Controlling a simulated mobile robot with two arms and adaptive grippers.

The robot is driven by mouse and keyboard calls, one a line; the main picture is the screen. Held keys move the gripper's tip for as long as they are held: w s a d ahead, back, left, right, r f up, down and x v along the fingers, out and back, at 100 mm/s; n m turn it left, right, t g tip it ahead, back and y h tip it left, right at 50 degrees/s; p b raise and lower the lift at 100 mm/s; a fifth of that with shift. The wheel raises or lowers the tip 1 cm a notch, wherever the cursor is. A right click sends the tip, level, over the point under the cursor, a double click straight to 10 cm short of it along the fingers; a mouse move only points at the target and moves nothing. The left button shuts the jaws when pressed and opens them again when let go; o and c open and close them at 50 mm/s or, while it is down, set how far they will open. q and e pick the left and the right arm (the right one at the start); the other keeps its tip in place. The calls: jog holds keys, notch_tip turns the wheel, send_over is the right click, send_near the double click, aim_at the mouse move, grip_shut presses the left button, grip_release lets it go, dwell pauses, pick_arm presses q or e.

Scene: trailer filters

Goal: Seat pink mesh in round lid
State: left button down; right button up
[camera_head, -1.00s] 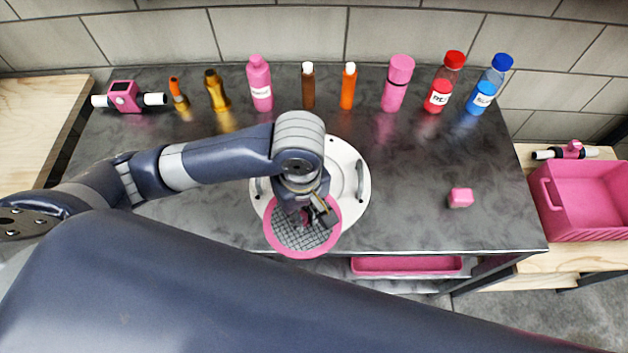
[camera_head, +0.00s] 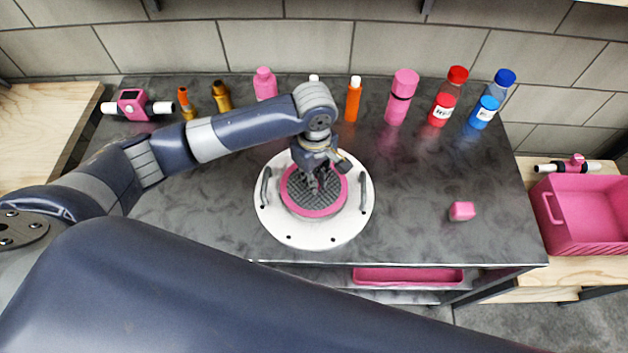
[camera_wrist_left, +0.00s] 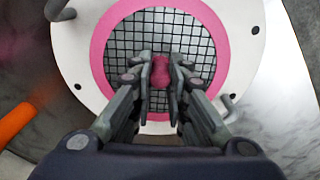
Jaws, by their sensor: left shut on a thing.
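The pink mesh (camera_head: 313,212), a pink ring with a dark grid, is over the middle of the round white lid (camera_head: 318,238) on the dark counter. My left gripper (camera_head: 320,185) is shut on the mesh's pink centre knob. In the left wrist view the fingers (camera_wrist_left: 160,75) pinch the knob, with the mesh's pink rim (camera_wrist_left: 98,62) inside the lid's white border (camera_wrist_left: 68,50). I cannot tell whether the mesh rests in the lid or hovers just above it. My right gripper is out of view.
Several bottles stand along the counter's back edge, among them an orange one (camera_head: 353,103) and a red-capped one (camera_head: 443,105). A small pink block (camera_head: 462,211) lies at right. A pink crate (camera_head: 590,222) stands on the wooden surface at far right. The counter right of the lid is mostly clear.

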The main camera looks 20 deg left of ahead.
pick_arm(q)
jog(key=shift+w+f, duration=0.1)
jog(key=shift+w, duration=0.1)
jog(key=shift+f+p, duration=0.35)
jog(key=shift+f, duration=1.3)
jog(key=c, duration=1.6)
grip_release()
jog(key=shift+f, duration=0.15)
jog(key=shift+o, duration=0.2)
